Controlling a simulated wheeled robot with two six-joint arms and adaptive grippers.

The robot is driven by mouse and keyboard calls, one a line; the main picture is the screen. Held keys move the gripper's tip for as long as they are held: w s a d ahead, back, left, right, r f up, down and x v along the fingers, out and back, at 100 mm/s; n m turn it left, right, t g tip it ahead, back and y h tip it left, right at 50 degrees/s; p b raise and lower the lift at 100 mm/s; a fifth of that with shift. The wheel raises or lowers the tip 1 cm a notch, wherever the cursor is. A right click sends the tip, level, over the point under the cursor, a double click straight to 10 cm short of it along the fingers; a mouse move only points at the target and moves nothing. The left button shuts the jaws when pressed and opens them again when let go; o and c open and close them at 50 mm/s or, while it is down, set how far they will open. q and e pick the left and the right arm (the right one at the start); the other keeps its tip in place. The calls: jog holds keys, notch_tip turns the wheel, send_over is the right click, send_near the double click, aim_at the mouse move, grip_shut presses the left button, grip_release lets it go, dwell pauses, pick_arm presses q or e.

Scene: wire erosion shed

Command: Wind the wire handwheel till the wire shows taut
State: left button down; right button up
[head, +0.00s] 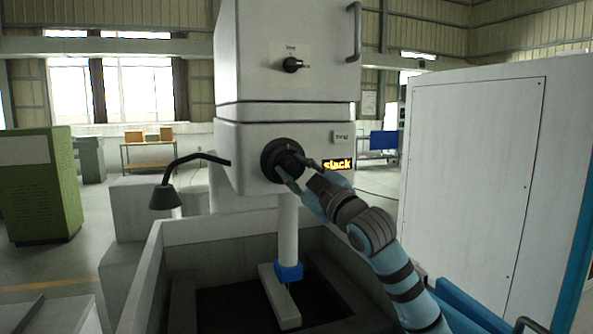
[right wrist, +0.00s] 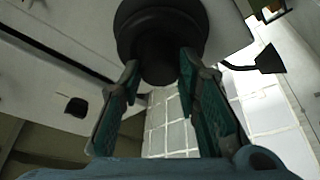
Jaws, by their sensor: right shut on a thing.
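The wire handwheel (head: 269,158) is a black round wheel with a protruding hub on the front of the white machine head. An orange-lit display (head: 337,164) to its right reads "slack". My right gripper (head: 294,169) reaches in from the lower right and is shut on the handwheel's hub. In the right wrist view the handwheel (right wrist: 160,25) fills the top middle, and my right gripper's (right wrist: 159,65) two green-padded fingers lie on either side of the hub. The wire itself is too small to make out. My left gripper is not in view.
A black lamp (head: 165,196) on a bent arm juts out left of the machine head. A rotary switch (head: 292,65) sits above the handwheel. Below is an open tank (head: 205,229) with a white column (head: 288,225) and blue fitting. A tall white cabinet (head: 470,170) stands at right.

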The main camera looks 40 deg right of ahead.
jog(key=shift+m, duration=0.4)
jog(key=m+h+b, duration=0.2)
jog(key=m, duration=0.1)
jog(key=shift+a+f+m, duration=0.1)
jog(key=shift+m, duration=0.2)
jog(key=shift+a+m+h+b, duration=0.1)
jog(key=shift+m+h+b, duration=1)
jog(key=shift+m, duration=1.8)
jog(key=shift+w+h, duration=0.1)
jog(key=shift+h, duration=0.3)
jog(key=o, duration=1.2)
jog(key=shift+c, duration=0.2)
jog(key=v, duration=1.2)
